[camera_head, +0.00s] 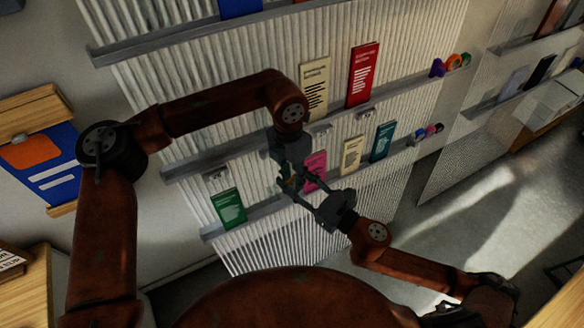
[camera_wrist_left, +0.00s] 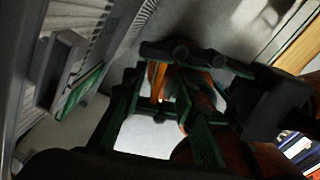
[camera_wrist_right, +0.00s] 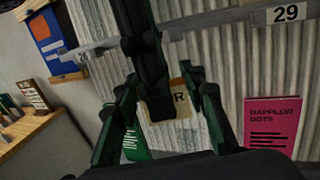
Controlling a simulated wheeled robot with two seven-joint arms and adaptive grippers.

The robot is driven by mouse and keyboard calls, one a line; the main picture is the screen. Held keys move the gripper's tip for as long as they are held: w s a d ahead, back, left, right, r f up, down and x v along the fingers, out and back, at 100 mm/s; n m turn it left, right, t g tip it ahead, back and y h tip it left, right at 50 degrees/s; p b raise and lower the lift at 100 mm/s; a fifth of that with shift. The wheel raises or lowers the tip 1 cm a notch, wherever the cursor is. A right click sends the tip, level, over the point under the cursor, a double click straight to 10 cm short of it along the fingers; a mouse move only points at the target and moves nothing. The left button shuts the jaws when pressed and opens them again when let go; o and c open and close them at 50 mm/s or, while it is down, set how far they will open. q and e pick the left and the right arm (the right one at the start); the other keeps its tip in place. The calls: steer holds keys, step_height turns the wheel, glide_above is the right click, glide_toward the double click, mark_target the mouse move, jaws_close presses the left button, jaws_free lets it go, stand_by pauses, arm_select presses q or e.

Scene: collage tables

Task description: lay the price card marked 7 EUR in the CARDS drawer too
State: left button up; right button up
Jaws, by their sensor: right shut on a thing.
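The price card (camera_wrist_right: 178,108) is a small beige card in the right wrist view. Only the letter R of its print shows; a dark gripper part hides the rest. My right gripper (camera_wrist_right: 160,90) is shut on this card, in front of the ribbed wall. In the head view my right gripper (camera_head: 300,192) meets my left gripper (camera_head: 290,176), and the card is too small to read there. In the left wrist view my left gripper (camera_wrist_left: 160,112) has its fingers apart, and an orange strip (camera_wrist_left: 157,80) shows beyond them. I cannot make out a drawer marked CARDS.
Shelf rails on the ribbed wall hold a green booklet (camera_head: 229,208), a pink one (camera_head: 315,168), a cream one (camera_head: 314,88) and a red one (camera_head: 362,75). A number tag 29 (camera_wrist_right: 287,13) is on a rail. A wooden table (camera_head: 30,292) stands at lower left.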

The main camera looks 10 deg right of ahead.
arm_select(q)
steer(key=shift+f, duration=0.4)
steer(key=shift+c, duration=0.2)
jaws_close()
steer(key=shift+s+d, duration=0.1)
arm_select(e)
steer(key=o, duration=0.8)
steer(key=shift+s, duration=0.1)
